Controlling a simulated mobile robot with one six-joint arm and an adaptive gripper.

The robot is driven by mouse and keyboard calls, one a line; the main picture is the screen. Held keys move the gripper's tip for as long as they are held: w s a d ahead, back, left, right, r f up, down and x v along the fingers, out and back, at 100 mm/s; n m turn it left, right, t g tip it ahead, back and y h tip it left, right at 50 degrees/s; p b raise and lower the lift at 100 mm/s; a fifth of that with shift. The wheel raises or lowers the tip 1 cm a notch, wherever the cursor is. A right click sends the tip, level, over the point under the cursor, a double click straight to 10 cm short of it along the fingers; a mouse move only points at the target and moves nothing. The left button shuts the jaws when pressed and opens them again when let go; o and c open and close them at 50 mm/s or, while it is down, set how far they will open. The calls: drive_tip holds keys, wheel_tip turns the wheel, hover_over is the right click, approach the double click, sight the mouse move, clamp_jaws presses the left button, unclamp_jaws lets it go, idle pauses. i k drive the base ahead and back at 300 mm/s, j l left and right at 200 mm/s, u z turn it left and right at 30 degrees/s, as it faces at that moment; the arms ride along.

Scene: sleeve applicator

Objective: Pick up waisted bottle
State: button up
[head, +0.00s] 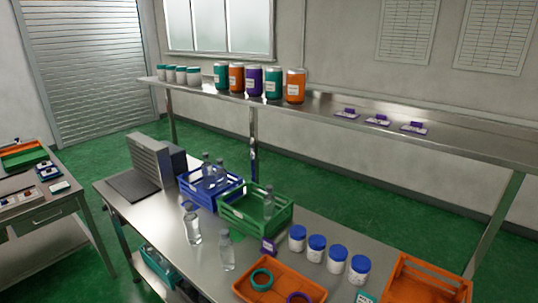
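Two clear bottles stand upright on the steel table in the head view. One clear bottle (193,229) stands left of the other, in front of the blue crate. The other clear bottle (227,251) stands closer to me, in front of the green crate. More clear bottles (214,174) stand in the blue crate (203,196), and a clear bottle (268,203) stands in the green crate (238,224). The bottles are too small for me to tell surely which is the waisted one. My gripper is not in view.
The steel table (160,219) also bears several blue-lidded jars (316,249), an orange tray (246,293) with rings, an orange crate (428,287) and a grey machine (153,163). A raised shelf (330,105) with canisters runs behind. Bare tabletop lies left of the standing bottles.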

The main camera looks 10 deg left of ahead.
sight(191, 219)
drive_tip(key=i+j+z, duration=0.35)
drive_tip(key=j, duration=1.2)
drive_tip(key=i+j+z, duration=0.4)
drive_tip(key=j, duration=1.25)
drive_tip(key=j+z, duration=0.35)
drive_tip(key=j, duration=1.3)
